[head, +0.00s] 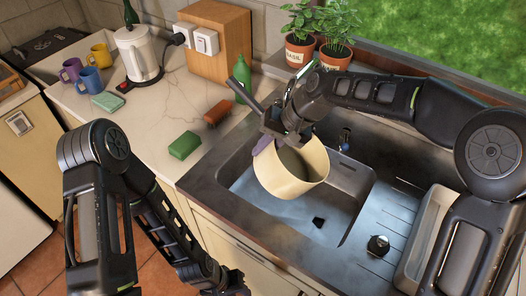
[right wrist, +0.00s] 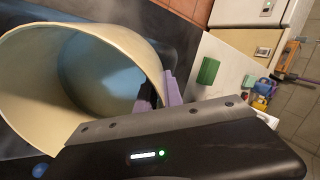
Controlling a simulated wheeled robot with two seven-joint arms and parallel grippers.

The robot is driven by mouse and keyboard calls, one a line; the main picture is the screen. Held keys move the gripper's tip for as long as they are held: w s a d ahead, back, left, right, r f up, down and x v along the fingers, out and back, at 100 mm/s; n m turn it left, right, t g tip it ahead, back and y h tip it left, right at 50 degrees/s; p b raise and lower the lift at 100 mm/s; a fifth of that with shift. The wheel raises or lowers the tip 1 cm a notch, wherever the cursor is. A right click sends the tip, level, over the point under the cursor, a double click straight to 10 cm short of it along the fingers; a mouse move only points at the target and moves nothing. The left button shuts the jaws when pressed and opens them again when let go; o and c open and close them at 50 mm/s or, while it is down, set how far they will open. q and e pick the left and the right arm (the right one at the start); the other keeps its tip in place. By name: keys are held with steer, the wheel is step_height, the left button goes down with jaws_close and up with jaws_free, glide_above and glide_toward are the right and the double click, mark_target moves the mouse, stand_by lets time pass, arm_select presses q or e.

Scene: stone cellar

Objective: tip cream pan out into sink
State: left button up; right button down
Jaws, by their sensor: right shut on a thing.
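The cream pan (head: 304,182) hangs tilted over the sink (head: 352,178), its open mouth turned partly up and to the side. My right gripper (head: 268,136) is shut on its purple handle, at the pan's upper left. In the right wrist view the cream pan (right wrist: 40,75) fills the left side, with its inside showing. A bluish patch shows in it; I cannot tell if it is liquid. No stream from the rim is visible. My left gripper (head: 232,284) is low at the bottom edge, in front of the cabinet; its jaws are unclear.
A green sponge (head: 185,145), a brown block (head: 217,112) and a green bottle (head: 242,80) stand left of the sink. A kettle (head: 137,55) and several mugs are farther back. Potted herbs (head: 337,52) stand on the sill. A dark plug (head: 378,245) lies on the drainboard.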

steer(key=shift+d+r+y, duration=0.25)
steer(key=shift+r+y, duration=0.25)
steer(key=shift+r, duration=0.2)
steer(key=shift+d+r+y, duration=0.2)
steer(key=shift+r+y, duration=0.3)
steer(key=shift+r, duration=0.15)
steer(key=shift+b, duration=0.3)
steer(key=shift+s+d+r+t+y+b, duration=0.15)
steer(key=shift+d+r+y+b, duration=0.35)
steer(key=shift+b, duration=0.65)
steer(key=shift+s+d+r+t+y+b, duration=0.15)
steer(key=shift+d+r+y+b, duration=0.25)
steer(key=shift+y+b, duration=0.55)
steer(key=d+y+b, duration=0.1)
steer(key=b, duration=0.1)
steer(key=d+r+y+b, duration=0.1)
steer(key=b, duration=0.2)
steer(key=d+y+b, duration=0.1)
steer(key=b, duration=0.2)
steer(key=shift+s+d+r+t, duration=0.1)
steer(key=shift+s+r+t, duration=0.1)
steer(key=shift+r+t, duration=0.15)
steer(key=shift+r, duration=0.1)
steer(key=shift+b, duration=0.3)
